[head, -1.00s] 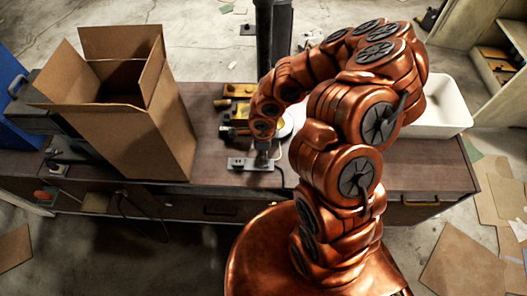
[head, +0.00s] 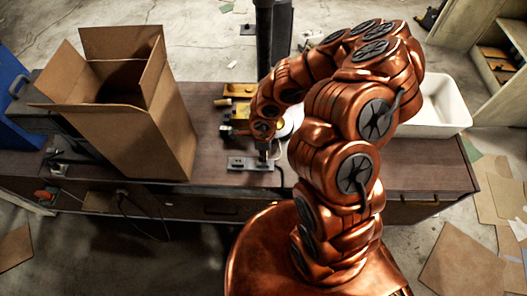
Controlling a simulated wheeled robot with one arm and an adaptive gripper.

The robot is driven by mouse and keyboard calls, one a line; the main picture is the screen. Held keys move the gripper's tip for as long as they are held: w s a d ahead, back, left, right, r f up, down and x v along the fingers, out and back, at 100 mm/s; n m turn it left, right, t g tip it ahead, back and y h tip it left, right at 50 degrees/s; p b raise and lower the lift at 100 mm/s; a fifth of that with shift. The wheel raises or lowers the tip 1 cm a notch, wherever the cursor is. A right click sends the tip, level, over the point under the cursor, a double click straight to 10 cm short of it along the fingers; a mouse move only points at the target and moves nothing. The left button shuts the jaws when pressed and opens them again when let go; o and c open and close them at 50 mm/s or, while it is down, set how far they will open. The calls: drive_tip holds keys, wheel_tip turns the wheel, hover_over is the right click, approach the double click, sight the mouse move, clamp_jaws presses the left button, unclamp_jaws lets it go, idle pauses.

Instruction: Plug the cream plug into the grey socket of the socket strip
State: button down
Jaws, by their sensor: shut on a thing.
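The grey socket strip (head: 240,164) lies near the front edge of the brown table. My gripper (head: 264,158) points down over the right part of the strip, low and close to its top. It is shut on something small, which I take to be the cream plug. The plug is too small and too covered by the gripper to make out. I cannot tell whether it touches the strip or sits in the grey socket. The individual sockets are also too small to tell apart.
An open cardboard box (head: 165,130) stands left of the strip. Yellow items (head: 240,90) lie behind the strip, and a dark post (head: 273,45) rises behind them. A white bin (head: 445,108) stands at the right. The table front right is clear.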

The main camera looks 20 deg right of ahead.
drive_tip(key=shift+f+b, duration=0.35)
drive_tip(key=shift+f, duration=0.8)
drive_tip(key=shift+r, duration=0.25)
drive_tip(key=shift+r+p, duration=0.85)
drive_tip(key=shift+p, duration=0.25)
drive_tip(key=shift+f+b, duration=0.55)
drive_tip(key=shift+f, duration=0.5)
idle(1.0)
drive_tip(key=c, duration=0.9)
unclamp_jaws()
drive_tip(key=shift+c, duration=0.2)
drive_tip(key=shift+w+r, duration=0.1)
drive_tip(key=shift+r, duration=5.9)
